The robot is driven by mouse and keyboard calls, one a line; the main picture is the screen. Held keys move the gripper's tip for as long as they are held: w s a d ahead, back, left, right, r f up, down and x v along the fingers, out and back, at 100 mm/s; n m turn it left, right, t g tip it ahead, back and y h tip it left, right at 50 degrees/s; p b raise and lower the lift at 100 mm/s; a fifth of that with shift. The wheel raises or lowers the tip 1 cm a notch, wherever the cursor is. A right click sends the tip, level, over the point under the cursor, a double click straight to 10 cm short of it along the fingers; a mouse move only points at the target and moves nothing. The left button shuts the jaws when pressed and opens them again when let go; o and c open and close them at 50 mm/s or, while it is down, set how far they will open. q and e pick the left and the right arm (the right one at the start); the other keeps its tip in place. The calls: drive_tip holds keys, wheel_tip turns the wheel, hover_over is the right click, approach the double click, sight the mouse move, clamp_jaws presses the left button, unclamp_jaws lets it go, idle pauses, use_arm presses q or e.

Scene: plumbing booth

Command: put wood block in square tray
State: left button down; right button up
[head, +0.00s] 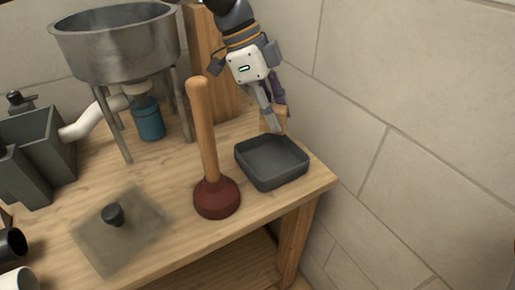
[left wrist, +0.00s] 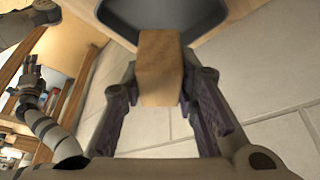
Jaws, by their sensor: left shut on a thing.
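The wood block (left wrist: 160,72) is a light brown piece held between the fingers of my left gripper (head: 274,122). In the head view the wood block (head: 286,122) shows only in part behind the fingers. My left gripper points down at the back edge of the square tray (head: 272,171). The tray is dark grey, shallow and empty inside, on the table's right end. Its dark inside (left wrist: 168,14) also shows beyond the block in the left wrist view. My right gripper (left wrist: 30,68) is small at the left of that view, away from the tray; its finger opening is unclear.
A plunger (head: 206,140) with a wooden handle stands upright just left of the tray. A metal basin (head: 115,45) on legs stands at the back left. A flat plate (head: 120,228) with a dark knob lies at the front. A tiled wall (head: 420,120) bounds the right.

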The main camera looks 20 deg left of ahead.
use_arm(q)
drive_tip(key=shift+w+a, duration=0.15)
drive_tip(key=shift+a, duration=0.05)
wheel_tip(320, 180, down, 10)
drive_tip(key=shift+d+r, duration=0.1)
drive_tip(key=c, duration=1.2)
unclamp_jaws()
drive_tip(key=shift+c, duration=0.2)
drive_tip(key=v, duration=1.2)
